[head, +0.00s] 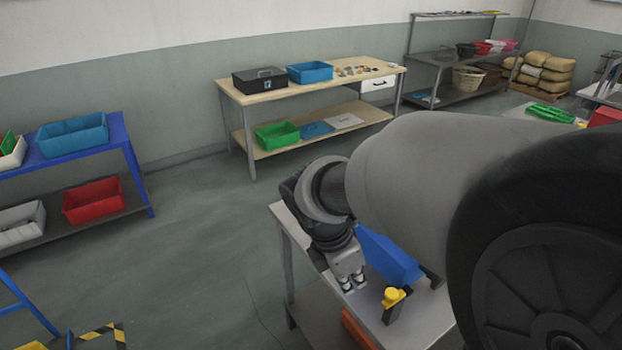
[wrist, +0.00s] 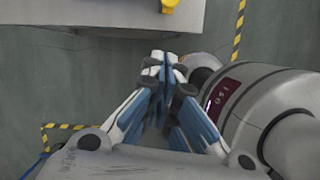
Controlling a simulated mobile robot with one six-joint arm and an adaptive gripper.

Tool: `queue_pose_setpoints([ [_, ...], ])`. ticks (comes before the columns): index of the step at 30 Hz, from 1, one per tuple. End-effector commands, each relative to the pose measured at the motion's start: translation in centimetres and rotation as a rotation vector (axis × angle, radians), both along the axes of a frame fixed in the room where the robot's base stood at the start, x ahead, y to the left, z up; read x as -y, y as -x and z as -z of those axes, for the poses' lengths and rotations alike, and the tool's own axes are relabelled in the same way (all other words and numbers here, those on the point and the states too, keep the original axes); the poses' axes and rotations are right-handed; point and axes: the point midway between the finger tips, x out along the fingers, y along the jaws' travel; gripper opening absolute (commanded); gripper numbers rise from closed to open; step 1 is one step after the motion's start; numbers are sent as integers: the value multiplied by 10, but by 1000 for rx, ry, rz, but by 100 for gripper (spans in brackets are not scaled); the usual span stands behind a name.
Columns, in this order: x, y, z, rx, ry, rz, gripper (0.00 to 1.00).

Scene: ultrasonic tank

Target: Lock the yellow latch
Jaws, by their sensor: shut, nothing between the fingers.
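The yellow latch (head: 394,296) sits on top of a short dark post on the grey table (head: 412,328). In the wrist view a piece of yellow (wrist: 158,3), cut off by the top edge, shows over the grey table edge (wrist: 105,14). My gripper (head: 354,286) is just left of the latch in the head view, apart from it. In the wrist view my gripper (wrist: 165,60) has its fingers together, with nothing between them. Whether the latch is turned or closed is too small to tell.
A blue box (head: 390,258) stands on the same table behind the latch, partly hidden by my arm. Open floor (head: 210,250) lies to the left. A wooden workbench (head: 300,88) stands at the wall.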

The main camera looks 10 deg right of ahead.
Motion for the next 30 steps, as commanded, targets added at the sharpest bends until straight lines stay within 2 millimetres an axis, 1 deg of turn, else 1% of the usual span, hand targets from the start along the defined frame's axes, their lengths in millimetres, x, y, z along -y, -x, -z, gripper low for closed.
queue_pose_setpoints([
  [4,2,0,6,-2,0,2,0],
  [8,7,0,24,-3,1,3,0],
  [15,23,-3,75,-4,1,3,0],
  [19,31,-5,100,-3,0,4,0],
  [20,34,-5,102,-2,-1,5,0],
  [21,43,-8,100,2,0,9,0],
  [24,56,-10,101,2,0,7,0],
  [27,64,-12,101,1,-1,5,0],
  [30,68,-13,102,2,-1,3,0],
])
